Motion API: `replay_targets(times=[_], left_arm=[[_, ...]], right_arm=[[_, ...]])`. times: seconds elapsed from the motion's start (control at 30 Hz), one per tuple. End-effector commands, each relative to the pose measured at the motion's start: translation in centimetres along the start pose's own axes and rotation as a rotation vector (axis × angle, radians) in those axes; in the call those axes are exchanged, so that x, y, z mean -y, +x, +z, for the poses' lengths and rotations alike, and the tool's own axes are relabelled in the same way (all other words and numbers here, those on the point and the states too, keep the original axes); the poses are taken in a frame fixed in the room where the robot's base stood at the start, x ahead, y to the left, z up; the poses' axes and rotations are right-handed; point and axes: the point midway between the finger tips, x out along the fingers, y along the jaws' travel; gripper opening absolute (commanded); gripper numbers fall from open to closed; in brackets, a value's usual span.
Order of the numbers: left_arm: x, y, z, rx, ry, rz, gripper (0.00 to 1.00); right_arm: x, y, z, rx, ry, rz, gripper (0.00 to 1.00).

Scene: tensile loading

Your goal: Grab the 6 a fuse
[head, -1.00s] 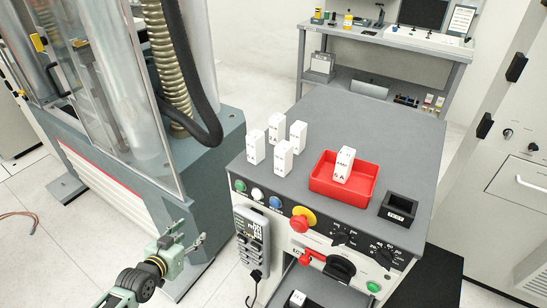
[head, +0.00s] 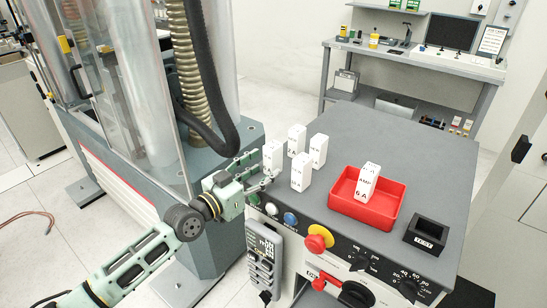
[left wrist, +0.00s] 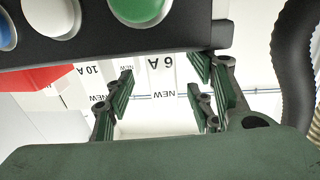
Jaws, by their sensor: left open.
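Several white block fuses stand upright at the left of the grey machine top (head: 400,150). The nearest to my left gripper is the leftmost fuse (head: 273,154). In the left wrist view, a white fuse marked "6 A" and "NEW" (left wrist: 160,78) appears upside down between the fingers. A neighbouring fuse marked "10 A" (left wrist: 88,72) shows to its left. My left gripper (head: 262,171) is open, with its fingers at the front left edge of the machine, close to the leftmost fuse. I cannot tell whether they touch it. My right gripper is not in view.
A red tray (head: 345,207) holds a tilted white fuse marked "6 A" (head: 367,182). A black holder marked "TEST" (head: 426,236) sits right of it. Buttons and a red-yellow knob (head: 318,238) line the machine's front. A clear-walled machine (head: 130,90) stands left.

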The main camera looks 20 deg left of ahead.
Motion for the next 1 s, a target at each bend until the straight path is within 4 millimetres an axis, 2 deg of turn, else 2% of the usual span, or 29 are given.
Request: replay_targets(times=[0.2,0.33,0.67,1.0], left_arm=[[0.2,2.9,-0.6,-0.002,0.000,-0.001,0.50],[0.2,4.5,-0.4,-0.001,-0.001,0.000,0.50],[0.2,5.1,-0.3,0.000,0.001,0.000,0.49],[0.2,5.1,-0.3,0.000,0.000,0.000,0.19]], right_arm=[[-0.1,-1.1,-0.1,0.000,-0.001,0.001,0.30],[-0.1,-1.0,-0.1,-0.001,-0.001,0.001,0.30],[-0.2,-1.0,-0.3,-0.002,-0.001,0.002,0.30],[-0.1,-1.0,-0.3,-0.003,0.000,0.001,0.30]])
